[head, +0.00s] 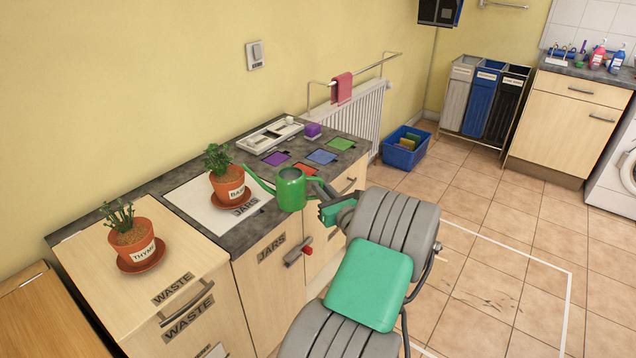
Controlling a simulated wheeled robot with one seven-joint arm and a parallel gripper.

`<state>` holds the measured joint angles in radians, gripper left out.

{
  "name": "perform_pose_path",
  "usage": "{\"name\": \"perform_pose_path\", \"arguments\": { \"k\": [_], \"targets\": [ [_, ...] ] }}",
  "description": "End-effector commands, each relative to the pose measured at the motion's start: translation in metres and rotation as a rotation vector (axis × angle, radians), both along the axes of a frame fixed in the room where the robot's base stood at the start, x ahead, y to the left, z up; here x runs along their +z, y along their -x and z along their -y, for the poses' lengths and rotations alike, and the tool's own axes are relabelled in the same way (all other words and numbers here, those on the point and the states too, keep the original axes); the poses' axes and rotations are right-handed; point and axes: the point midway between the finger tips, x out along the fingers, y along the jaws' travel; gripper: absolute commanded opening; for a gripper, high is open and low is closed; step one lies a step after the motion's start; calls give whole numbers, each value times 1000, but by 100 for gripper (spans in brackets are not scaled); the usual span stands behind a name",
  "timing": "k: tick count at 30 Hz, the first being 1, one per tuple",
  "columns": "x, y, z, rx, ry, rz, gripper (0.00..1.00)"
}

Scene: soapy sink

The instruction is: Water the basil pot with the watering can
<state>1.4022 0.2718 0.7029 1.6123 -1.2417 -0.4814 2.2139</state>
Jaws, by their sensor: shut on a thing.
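The green watering can (291,189) is held by my gripper (322,199) over the front edge of the counter. Its spout points left and its tip is close to the basil plant. The basil pot (229,184) is terracotta with a label reading BASIL, partly readable, and stands upright on a saucer (233,200). My gripper is shut on the can on its right side; the fingertips are mostly hidden by the can and my arm.
A thyme pot (131,240) stands on the wooden top at left. A towel rail (352,82) is at the wall.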

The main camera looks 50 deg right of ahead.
Motion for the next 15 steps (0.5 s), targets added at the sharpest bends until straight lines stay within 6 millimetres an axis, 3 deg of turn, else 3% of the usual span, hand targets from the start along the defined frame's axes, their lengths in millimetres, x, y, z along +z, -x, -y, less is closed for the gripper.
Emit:
{"name": "perform_pose_path", "arguments": {
  "k": [15],
  "targets": [
    [-10, -50, -3, 3, 3, 3, 0]
  ]
}}
